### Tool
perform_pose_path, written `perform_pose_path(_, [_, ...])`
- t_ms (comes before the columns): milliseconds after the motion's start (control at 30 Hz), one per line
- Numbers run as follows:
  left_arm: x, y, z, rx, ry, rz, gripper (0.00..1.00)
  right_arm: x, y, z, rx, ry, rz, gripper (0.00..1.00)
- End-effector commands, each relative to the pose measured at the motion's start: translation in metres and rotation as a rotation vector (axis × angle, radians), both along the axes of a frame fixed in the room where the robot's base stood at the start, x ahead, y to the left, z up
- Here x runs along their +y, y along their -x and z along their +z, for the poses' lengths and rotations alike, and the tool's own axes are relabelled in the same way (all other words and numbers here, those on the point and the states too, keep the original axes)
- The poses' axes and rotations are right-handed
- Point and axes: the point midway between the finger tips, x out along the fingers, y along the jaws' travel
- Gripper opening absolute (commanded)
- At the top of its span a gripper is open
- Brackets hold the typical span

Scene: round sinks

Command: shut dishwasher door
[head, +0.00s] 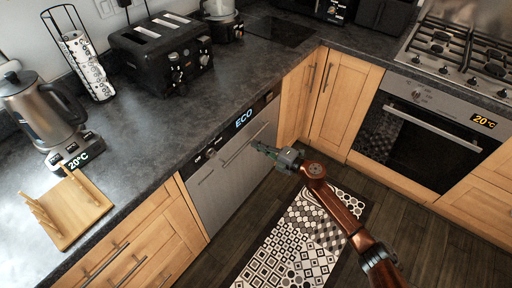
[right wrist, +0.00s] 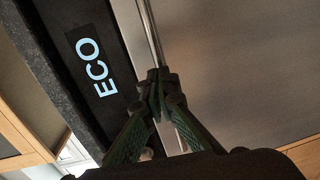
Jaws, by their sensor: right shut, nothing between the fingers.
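The dishwasher (head: 215,200) is built in under the counter on the left run, with a silver front and a dark control strip reading ECO (head: 244,118). Its door stands upright and looks flush with the cabinets on both sides. A long bar handle (head: 246,143) runs across the top of the door. My right gripper (head: 260,147) is shut and empty, its tips at the door's upper right part by the handle. In the right wrist view the shut fingertips (right wrist: 157,76) overlap the handle bar (right wrist: 151,30); contact is unclear. My left gripper is not in view.
A patterned mat (head: 300,240) lies on the dark floor before the dishwasher. An oven (head: 425,135) with a hob stands at right. A kettle (head: 40,108), toaster (head: 163,50) and wooden rack (head: 65,210) are on the counter. Wooden cabinets flank the dishwasher.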

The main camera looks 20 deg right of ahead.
Motion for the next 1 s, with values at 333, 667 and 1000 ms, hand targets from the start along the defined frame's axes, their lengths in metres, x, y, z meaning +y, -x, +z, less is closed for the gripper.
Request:
perform_pose_path(333, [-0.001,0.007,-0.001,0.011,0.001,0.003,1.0,-0.035,0.05,0.003,0.003,0.003,-0.003,0.0])
perform_pose_path(667, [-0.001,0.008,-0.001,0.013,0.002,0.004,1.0,-0.063,0.093,0.009,0.002,0.001,-0.002,0.0])
perform_pose_path(1000, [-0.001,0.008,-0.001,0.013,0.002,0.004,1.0,-0.067,0.1,0.009,0.003,-0.003,-0.004,0.0])
